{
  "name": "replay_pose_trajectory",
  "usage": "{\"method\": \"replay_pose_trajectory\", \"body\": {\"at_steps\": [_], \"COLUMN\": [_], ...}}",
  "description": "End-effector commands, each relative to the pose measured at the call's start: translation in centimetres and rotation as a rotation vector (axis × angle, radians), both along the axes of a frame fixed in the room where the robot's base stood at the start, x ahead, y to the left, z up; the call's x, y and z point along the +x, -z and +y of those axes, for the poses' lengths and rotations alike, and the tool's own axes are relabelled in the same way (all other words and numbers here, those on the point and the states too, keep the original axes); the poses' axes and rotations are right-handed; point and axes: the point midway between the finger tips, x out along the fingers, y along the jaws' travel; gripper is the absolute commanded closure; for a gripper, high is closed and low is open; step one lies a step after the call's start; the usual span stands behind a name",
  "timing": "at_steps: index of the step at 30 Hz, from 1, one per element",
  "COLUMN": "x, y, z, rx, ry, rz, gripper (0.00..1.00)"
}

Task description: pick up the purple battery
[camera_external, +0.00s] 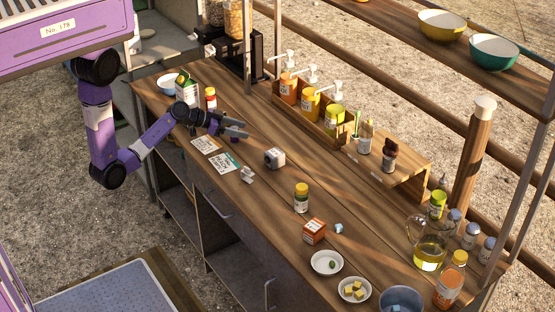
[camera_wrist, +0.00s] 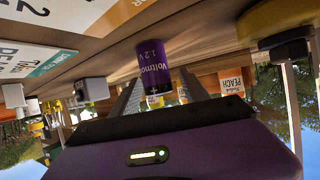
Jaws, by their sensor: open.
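The purple battery (camera_wrist: 154,68) shows in the wrist view, which is upside down. It has a dark end and white lettering that reads "Voltmo 1.2 V". It stands on the wooden counter, between or just beyond the fingertips of my gripper (camera_wrist: 160,88); I cannot tell which. My gripper is open, with a finger on each side of the battery and nothing visibly clamped. In the external view my gripper (camera_external: 236,129) is low over the counter's left part, pointing right. There the battery is mostly hidden by or lost against the dark fingers.
A wooden rack of pump bottles (camera_external: 308,113) lines the back. Bare counter lies between.

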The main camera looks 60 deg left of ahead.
Motion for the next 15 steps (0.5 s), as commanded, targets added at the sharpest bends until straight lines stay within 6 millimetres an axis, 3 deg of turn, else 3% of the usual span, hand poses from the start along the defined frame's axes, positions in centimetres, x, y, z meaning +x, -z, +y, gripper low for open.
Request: {"method": "replay_pose_trajectory", "body": {"at_steps": [10,15], "x": [0.67,0.66], "y": [0.41,0.40], "z": [-0.28,-0.28], "rx": [0.000,0.000], "ry": [-0.001,0.000], "rz": [0.000,0.000], "gripper": [0.47,0.80]}}
